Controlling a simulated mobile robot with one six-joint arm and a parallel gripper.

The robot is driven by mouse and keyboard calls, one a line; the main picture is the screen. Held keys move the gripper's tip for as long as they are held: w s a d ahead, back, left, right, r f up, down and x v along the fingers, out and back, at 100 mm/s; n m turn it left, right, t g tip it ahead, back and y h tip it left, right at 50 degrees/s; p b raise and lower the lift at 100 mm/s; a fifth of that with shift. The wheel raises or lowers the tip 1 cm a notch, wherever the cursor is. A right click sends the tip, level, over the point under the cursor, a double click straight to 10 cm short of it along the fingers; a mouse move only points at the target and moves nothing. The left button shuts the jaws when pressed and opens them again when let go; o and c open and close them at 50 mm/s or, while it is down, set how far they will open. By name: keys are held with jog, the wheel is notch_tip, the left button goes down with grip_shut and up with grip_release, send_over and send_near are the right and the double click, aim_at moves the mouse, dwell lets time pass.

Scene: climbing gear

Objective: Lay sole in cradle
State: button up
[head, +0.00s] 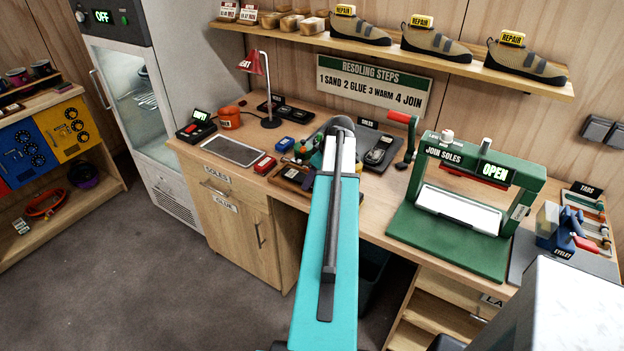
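My teal arm runs up the middle of the head view and bends at a dark joint over the bench. My gripper is not visible; the arm hides whatever lies behind it. A dark sole-like piece (376,156) lies on a grey mat (397,143) labelled SOLES, just right of the arm. I cannot tell for sure which thing is the cradle. A low brown holder (291,181) with dark parts sits at the bench's front edge, left of the arm, partly hidden. The green JOIN SOLES press (448,237) stands open at right, with a white bed inside.
A red lamp (268,92), a grey plate (233,152) and small red and blue boxes occupy the bench's left half. Shoes tagged REPAIR (436,44) stand on the shelf above. An eyelet tool (556,226) is at far right. A red-handled crank (408,137) rises beside the press.

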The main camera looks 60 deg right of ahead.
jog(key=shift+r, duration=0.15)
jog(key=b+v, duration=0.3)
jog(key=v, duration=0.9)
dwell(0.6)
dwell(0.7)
